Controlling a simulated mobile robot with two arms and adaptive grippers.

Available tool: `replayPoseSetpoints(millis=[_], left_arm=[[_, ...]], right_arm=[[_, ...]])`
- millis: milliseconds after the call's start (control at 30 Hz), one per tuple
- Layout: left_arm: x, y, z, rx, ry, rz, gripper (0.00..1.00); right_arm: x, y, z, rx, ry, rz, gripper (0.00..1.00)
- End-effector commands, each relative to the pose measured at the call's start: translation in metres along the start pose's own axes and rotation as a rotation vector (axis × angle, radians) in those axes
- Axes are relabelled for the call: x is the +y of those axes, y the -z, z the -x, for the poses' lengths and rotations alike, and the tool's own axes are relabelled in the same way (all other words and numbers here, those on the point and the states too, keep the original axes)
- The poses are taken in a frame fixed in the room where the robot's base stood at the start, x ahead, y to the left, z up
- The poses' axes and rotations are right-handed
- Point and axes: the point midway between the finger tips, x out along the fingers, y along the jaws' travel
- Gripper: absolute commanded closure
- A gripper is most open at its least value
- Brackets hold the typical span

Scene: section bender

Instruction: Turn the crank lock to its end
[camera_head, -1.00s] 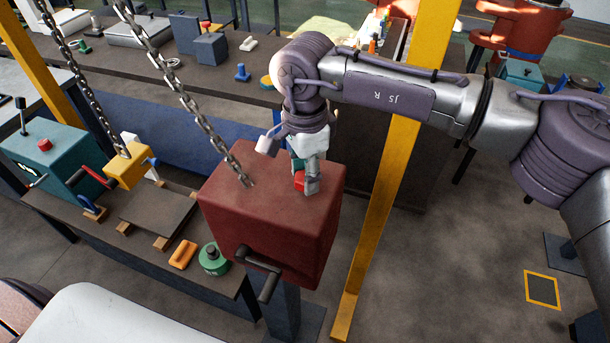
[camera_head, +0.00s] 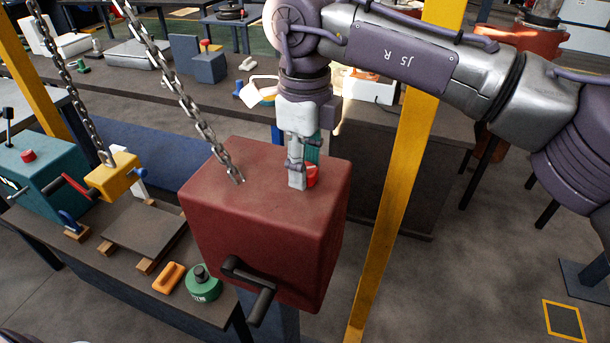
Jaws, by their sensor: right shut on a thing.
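A dark red box-shaped machine head (camera_head: 215,212) stands in the middle of the view, with a black crank (camera_head: 262,302) on its front face. My right gripper (camera_head: 303,182) points straight down at the far right part of the box's top. It is shut on a small red part (camera_head: 312,174), which I take to be the crank lock. The fingers hide much of this part, so its exact angle cannot be told. The crank is apart from the gripper, its handle slanting down towards me. My left gripper is not in view.
Two hanging chains (camera_head: 184,95) come down at the left, one ending over the box top. A yellow post (camera_head: 395,190) stands close right of the box. A left bench holds a teal machine (camera_head: 35,172), an orange block (camera_head: 169,277) and a green weight (camera_head: 203,287).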

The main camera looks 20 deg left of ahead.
Motion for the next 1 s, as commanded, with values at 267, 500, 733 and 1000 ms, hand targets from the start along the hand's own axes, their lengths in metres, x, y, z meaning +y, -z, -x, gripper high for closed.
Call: replayPoseSetpoints(millis=[267, 500, 733, 1000], left_arm=[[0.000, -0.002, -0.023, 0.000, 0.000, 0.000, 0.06], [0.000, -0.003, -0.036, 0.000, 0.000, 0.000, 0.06], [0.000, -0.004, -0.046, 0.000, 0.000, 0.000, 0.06], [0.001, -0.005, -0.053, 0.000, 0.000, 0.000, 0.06]], right_arm=[[-0.001, 0.000, -0.002, -0.002, 0.003, -0.263, 0.94], [-0.001, 0.000, -0.001, -0.003, 0.003, -0.490, 0.94], [-0.001, 0.000, 0.000, -0.003, 0.003, -0.686, 0.94], [-0.001, 0.000, 0.001, -0.003, 0.002, -0.847, 0.94]])
